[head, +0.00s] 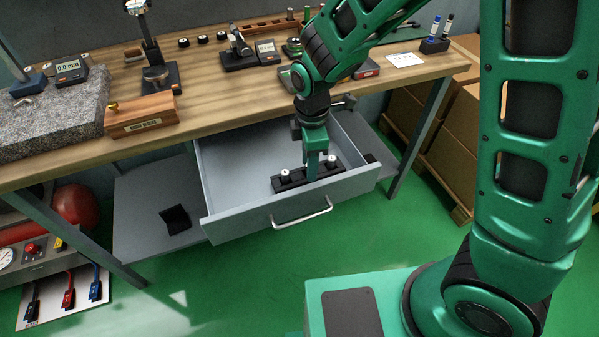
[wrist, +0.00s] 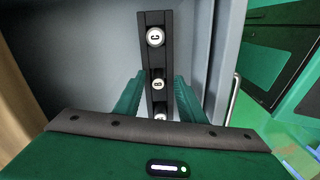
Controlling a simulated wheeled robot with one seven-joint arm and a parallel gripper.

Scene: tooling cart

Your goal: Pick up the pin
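A black rack (head: 297,182) lies in the open drawer and holds white-topped pins. In the wrist view the rack (wrist: 156,50) carries a pin marked C (wrist: 155,37), a pin marked B (wrist: 157,84) and a third pin (wrist: 159,117), partly hidden by my gripper's body. My gripper (wrist: 158,88) is open, with one green finger on each side of the rack near pin B. A gap shows between the fingers and that pin. In the head view my gripper (head: 312,178) points down over the rack's middle, between two visible end pins, and hides the middle one.
The grey drawer (head: 232,195) has walls around the rack and a front handle (head: 302,214). The wooden bench top (head: 205,70) above carries gauges, a wooden block (head: 141,117) and a granite slab (head: 55,115). The drawer floor left of the rack is clear.

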